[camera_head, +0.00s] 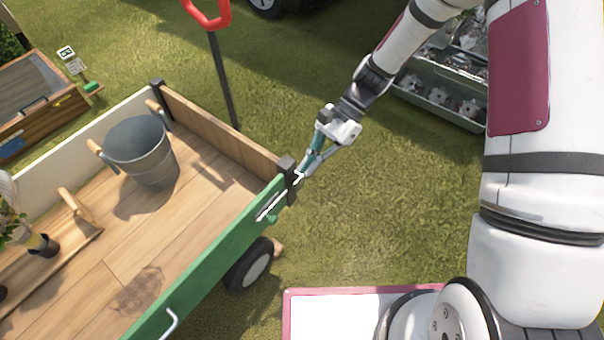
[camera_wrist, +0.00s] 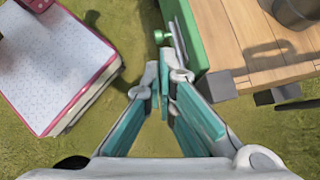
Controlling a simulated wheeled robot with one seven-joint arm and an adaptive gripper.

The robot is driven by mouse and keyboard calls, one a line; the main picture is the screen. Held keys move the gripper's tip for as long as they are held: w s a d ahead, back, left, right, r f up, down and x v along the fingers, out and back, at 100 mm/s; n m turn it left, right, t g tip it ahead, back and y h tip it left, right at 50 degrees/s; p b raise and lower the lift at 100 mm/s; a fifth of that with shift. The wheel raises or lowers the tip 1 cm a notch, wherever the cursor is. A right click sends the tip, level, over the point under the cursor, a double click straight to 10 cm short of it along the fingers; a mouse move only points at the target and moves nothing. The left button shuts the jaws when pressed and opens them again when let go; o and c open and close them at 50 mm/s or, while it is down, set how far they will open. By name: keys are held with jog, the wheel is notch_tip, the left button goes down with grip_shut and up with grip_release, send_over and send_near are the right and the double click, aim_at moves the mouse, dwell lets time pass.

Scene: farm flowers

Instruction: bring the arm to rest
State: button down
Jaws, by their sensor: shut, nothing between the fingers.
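My gripper (camera_head: 300,177) is at the near corner of the wooden cart (camera_head: 220,143), beside the end of its green side panel (camera_head: 215,262). In the wrist view my gripper (camera_wrist: 163,82) has its teal fingers together at the tips with nothing between them. The green panel (camera_wrist: 186,25) is just to the right of the fingertips there, with a small green knob (camera_wrist: 161,38) close ahead. I cannot tell whether the fingers touch the panel or its latch bar. My arm reaches in from the upper right.
A grey bucket (camera_head: 142,152) stands on the cart bed, with a potted plant (camera_head: 40,243) at the left. A red-handled tool (camera_head: 220,80) stands behind the cart. A crate of flowers (camera_head: 440,98) lies behind my arm. Open grass (camera_head: 370,220) lies right of the cart.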

jog(key=shift+d+r, duration=0.1)
dwell(0.5)
jog(key=s+d+r+n+t+h, duration=0.2)
jog(key=s+d+r+n, duration=0.15)
jog(key=r, duration=0.65)
jog(key=s+d+r+n+t+h, duration=0.15)
jog(key=s+d+r, duration=0.35)
jog(key=r, duration=0.5)
jog(key=s+d+r+n+t+h, duration=0.2)
jog(key=s+d+r+n, duration=0.15)
jog(key=s, duration=0.45)
jog(key=s+d+r+n+t+h, duration=0.2)
jog(key=s+d+r, duration=0.2)
jog(key=s, duration=0.4)
notch_tip(320, 180, up, 14)
jog(key=t+p, duration=0.2)
jog(key=p, duration=1.1)
jog(key=shift+w+d+t, duration=0.15)
jog(key=shift+d+t, duration=0.2)
jog(key=shift+d, duration=0.05)
jog(key=shift+a+m+y, duration=0.1)
jog(key=shift+m+y, duration=0.15)
